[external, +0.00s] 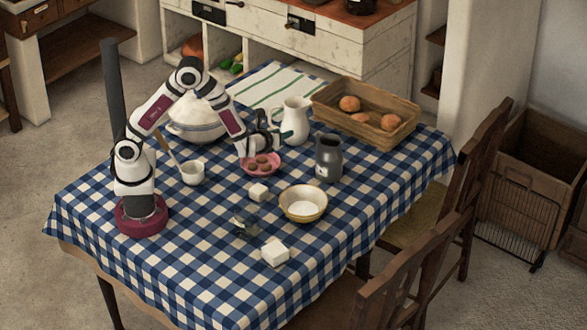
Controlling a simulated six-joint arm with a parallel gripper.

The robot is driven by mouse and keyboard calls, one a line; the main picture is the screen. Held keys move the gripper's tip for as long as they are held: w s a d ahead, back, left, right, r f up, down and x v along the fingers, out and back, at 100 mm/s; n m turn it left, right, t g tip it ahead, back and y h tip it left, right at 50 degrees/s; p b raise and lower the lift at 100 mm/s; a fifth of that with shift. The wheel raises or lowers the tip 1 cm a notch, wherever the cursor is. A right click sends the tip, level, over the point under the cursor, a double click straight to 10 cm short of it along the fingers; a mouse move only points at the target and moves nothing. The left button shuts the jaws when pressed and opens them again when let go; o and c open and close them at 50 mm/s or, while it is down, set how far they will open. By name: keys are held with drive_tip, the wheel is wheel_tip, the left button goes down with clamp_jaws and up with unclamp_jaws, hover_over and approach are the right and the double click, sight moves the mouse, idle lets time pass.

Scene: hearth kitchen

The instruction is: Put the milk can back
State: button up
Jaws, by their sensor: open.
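The milk can looks to be the dark grey metal can (329,160) standing upright on the checked tablecloth, right of the middle of the table. My gripper (284,138) is open, low over the table to the left of the can and apart from it. Its fingers point right, close to the lower part of a white pitcher (296,117). I cannot tell whether they touch the pitcher. Nothing shows between the fingers, though they are small in this view.
A pink plate (275,170) with brown pieces lies below my gripper. A yellow bowl (302,207), white blocks (275,253), a mug (193,174) and a large covered bowl (190,131) stand around. A bun tray (352,129) is behind the can. The front left cloth is clear.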

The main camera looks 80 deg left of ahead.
drive_tip(key=s+a+r+n+g, duration=0.1)
drive_tip(key=s+r+n+g, duration=0.3)
drive_tip(key=s, duration=0.4)
drive_tip(key=s+a+r+n+g, duration=0.1)
drive_tip(key=s+r+n+g, duration=0.1)
drive_tip(key=s+r+n, duration=0.45)
drive_tip(key=s+d+f+n+h, duration=0.2)
drive_tip(key=s+d+n+h, duration=0.1)
drive_tip(key=s+d, duration=0.3)
drive_tip(key=s+d+f+n+g+h, duration=0.1)
drive_tip(key=s+d+f+n+h, duration=0.1)
drive_tip(key=s+d+h, duration=0.4)
drive_tip(key=s+d+n, duration=0.1)
drive_tip(key=s, duration=0.4)
drive_tip(key=shift+f+h, duration=0.2)
drive_tip(key=shift+h, duration=0.1)
